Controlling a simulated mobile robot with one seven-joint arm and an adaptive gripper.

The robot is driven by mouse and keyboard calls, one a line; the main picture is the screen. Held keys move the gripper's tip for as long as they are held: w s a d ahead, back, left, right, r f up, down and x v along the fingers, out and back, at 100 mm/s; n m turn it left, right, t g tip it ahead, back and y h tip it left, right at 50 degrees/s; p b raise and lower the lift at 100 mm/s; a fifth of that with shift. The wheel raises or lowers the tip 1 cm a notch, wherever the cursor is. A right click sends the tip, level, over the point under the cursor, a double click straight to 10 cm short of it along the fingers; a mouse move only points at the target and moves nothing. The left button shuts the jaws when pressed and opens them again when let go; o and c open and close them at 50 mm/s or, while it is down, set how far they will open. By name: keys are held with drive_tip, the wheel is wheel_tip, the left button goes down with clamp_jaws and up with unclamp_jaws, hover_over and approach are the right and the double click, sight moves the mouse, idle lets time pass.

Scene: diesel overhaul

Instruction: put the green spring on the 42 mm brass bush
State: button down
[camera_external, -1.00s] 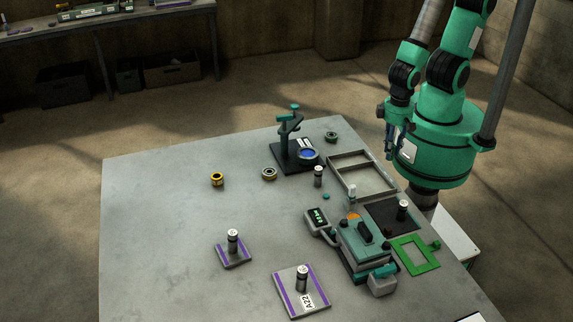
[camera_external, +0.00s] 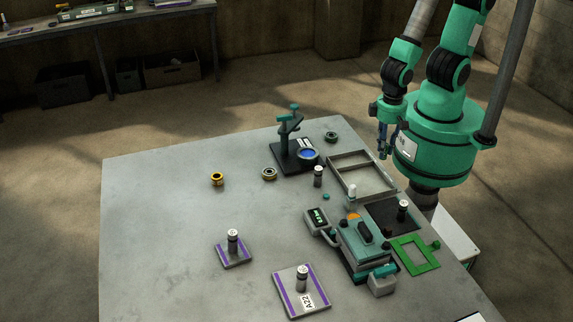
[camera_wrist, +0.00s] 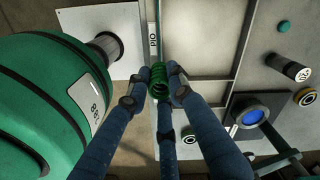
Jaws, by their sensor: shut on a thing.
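My gripper (camera_wrist: 159,88) is shut on the green spring (camera_wrist: 158,78), whose coils show between the fingertips in the wrist view. In the external view my gripper (camera_external: 384,150) hangs by the table's right edge, beside the open tray; the spring cannot be made out there. A yellow-gold ring (camera_external: 217,180) lies on the middle of the table. A brass-coloured ring with a dark inside (camera_external: 269,173) lies right of it, and shows in the wrist view (camera_wrist: 305,97). I cannot read a size on either, so which is the 42 mm bush is unclear.
A grey divided tray (camera_external: 335,168) lies near my gripper. A black stand with a blue disc (camera_external: 307,154), an upright cylinder (camera_external: 318,176) and a teal device (camera_external: 362,240) stand nearby. Another ring (camera_external: 331,137) lies at the back.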

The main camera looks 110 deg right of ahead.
drive_tip(key=w+r+p, duration=0.3)
drive_tip(key=w+r, duration=0.1)
drive_tip(key=w, duration=0.7)
drive_tip(key=w+d+f+p, duration=0.1)
drive_tip(key=w+d+p, duration=0.3)
drive_tip(key=w, duration=1)
drive_tip(key=w+d+f+p, duration=0.1)
drive_tip(key=w+d+p, duration=0.4)
drive_tip(key=w, duration=0.9)
drive_tip(key=d, duration=0.3)
drive_tip(key=shift+w+d+n, duration=0.3)
drive_tip(key=shift+w+d, duration=0.1)
drive_tip(key=shift+w, duration=0.1)
drive_tip(key=p, duration=0.3)
hover_over(213, 177)
drive_tip(key=shift+f, duration=0.85)
drive_tip(key=shift+f, duration=1.75)
